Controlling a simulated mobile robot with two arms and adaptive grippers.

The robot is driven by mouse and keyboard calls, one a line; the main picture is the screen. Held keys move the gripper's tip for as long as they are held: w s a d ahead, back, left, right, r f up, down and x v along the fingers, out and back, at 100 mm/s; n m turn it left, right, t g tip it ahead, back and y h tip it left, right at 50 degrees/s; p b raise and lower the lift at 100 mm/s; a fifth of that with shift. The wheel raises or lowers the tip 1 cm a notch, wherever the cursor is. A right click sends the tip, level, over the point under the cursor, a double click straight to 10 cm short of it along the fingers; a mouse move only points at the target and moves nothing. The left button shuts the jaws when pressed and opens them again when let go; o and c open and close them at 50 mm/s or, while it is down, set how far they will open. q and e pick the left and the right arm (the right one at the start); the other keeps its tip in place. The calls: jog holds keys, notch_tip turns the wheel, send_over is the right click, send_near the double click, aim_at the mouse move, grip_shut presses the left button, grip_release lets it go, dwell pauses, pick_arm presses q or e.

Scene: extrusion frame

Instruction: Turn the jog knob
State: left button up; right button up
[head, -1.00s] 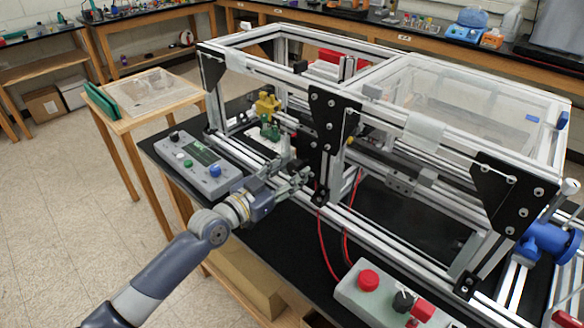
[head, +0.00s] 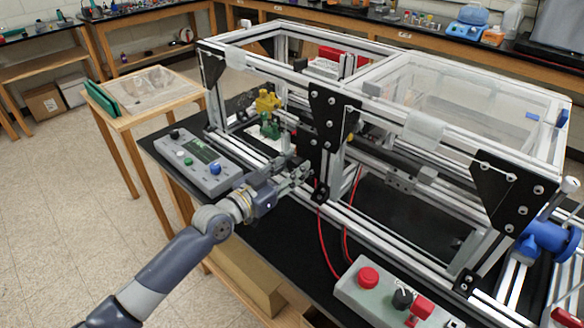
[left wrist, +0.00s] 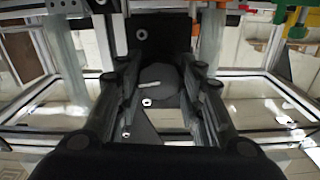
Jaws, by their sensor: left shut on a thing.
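In the left wrist view, a dark grey round knob (left wrist: 158,84) with a white pointer line sits in front of a black plate. I take it to be the jog knob. The pointer lies nearly level, slightly tilted. My left gripper (left wrist: 163,92) has one finger on each side of the knob and is shut on it. In the head view, my left gripper (head: 301,176) reaches in from the left to the front of the aluminium frame (head: 395,240). The knob cannot be made out there. My right gripper is not in view.
A grey control box (head: 198,163) with several buttons lies left of my gripper. Another box (head: 360,292) with a red button and a black knob stands at front right. Red cables (head: 322,245) hang right of my gripper. Yellow and green parts (head: 268,103) stand behind.

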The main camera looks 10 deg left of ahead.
pick_arm(q)
jog(key=n, duration=0.3)
jog(key=shift+n, duration=0.4)
jog(key=n, duration=0.3)
jog(key=shift+n, duration=0.4)
jog(key=n, duration=0.4)
jog(key=shift+a+p, duration=0.1)
jog(key=shift+p, duration=0.25)
jog(key=shift+n, duration=2.1)
jog(key=o, duration=0.8)
jog(key=v, duration=1.2)
